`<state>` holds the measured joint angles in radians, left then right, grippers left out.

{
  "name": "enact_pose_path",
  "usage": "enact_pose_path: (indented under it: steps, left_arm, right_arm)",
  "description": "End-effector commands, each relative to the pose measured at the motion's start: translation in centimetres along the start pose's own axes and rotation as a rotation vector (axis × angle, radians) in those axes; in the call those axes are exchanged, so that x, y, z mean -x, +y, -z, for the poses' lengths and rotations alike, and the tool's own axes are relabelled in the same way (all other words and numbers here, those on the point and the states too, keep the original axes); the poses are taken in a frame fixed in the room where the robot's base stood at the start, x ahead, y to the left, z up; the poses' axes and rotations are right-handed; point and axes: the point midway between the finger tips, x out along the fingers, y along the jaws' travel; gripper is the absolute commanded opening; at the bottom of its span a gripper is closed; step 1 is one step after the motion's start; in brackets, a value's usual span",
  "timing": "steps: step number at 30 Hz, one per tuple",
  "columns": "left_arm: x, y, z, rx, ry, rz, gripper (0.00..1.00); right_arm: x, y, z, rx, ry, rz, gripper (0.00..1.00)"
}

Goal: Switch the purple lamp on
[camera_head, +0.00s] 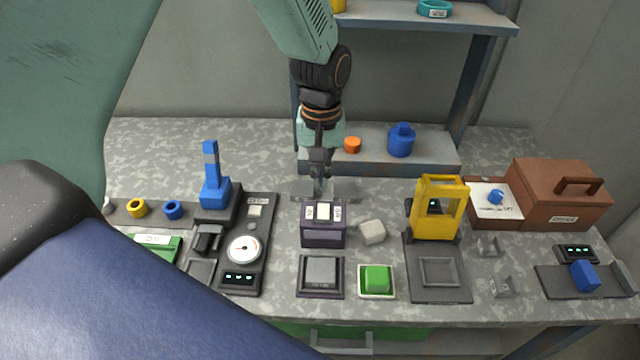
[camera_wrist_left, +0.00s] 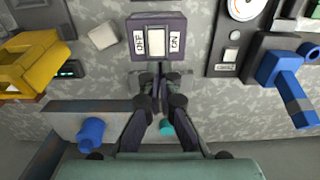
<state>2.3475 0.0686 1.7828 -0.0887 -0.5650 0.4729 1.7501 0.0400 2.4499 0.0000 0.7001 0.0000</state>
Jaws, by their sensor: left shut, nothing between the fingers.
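A dark purple box (camera_head: 323,238) stands on the bench near the middle in the head view. A white switch (camera_head: 323,212) sits on its top between two small labels. In the left wrist view the purple box (camera_wrist_left: 158,21) is at the top, and its labels read OFF on the left and ON on the right. I see no glow on it. My left gripper (camera_head: 321,188) points down just behind the box, shut and empty. In the wrist view its fingertips (camera_wrist_left: 161,80) are below the box, apart from the switch in the picture. My right gripper is not in view.
A gauge panel (camera_head: 262,215) with a blue lever (camera_head: 213,190) stands left of the box. A pale block (camera_head: 372,232) and a yellow frame (camera_head: 428,226) are to the right. A green button (camera_head: 376,279) is in front. A shelf (camera_head: 430,160) stands behind.

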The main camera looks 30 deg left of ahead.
Motion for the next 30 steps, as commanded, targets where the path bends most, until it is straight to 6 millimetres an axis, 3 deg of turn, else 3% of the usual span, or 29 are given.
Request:
enact_pose_path:
  steps: [3, 10, 30]
  left_arm:
    - [2.5, 0.1, 0.1, 0.000, 0.004, -0.002, 0.00]
    - [5.4, 0.2, 0.0, 0.000, 0.002, -0.001, 0.00]
    - [6.0, 0.2, 0.0, 0.000, 0.000, 0.000, 0.00]
  right_arm:
    - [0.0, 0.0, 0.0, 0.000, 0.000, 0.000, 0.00]
    - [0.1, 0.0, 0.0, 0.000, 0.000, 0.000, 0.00]
    - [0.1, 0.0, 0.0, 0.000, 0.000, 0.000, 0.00]
